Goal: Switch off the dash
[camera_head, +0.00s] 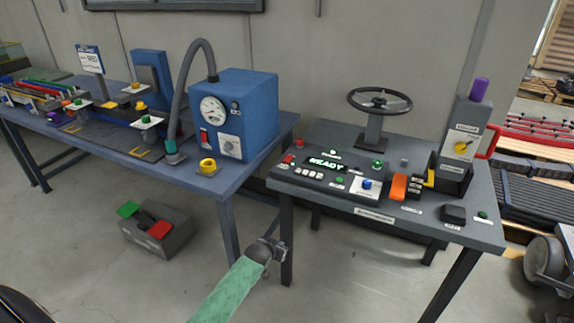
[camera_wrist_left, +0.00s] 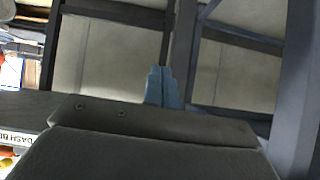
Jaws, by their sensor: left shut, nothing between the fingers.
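The dash is a dark panel on the right bench (camera_head: 410,224), with a lit green READY display (camera_head: 326,163). Around it are a red button (camera_head: 288,158), green lights, a blue knob (camera_head: 367,183) on a white plate and an orange block (camera_head: 398,187). A steering wheel (camera_head: 380,93) stands behind. A grey tower on the right carries a yellow knob (camera_head: 461,146). My left gripper (camera_head: 278,246) is below and in front of the bench's left front corner, apart from the controls. Its fingers (camera_wrist_left: 158,88) are together and empty in the left wrist view. My right gripper is out of view.
A blue gauge box (camera_head: 252,105) with a hose stands on the left bench (camera_head: 222,184). A pedal box (camera_head: 158,231) sits on the floor below. Bench legs stand close to my left gripper. The floor in front of the right bench is clear.

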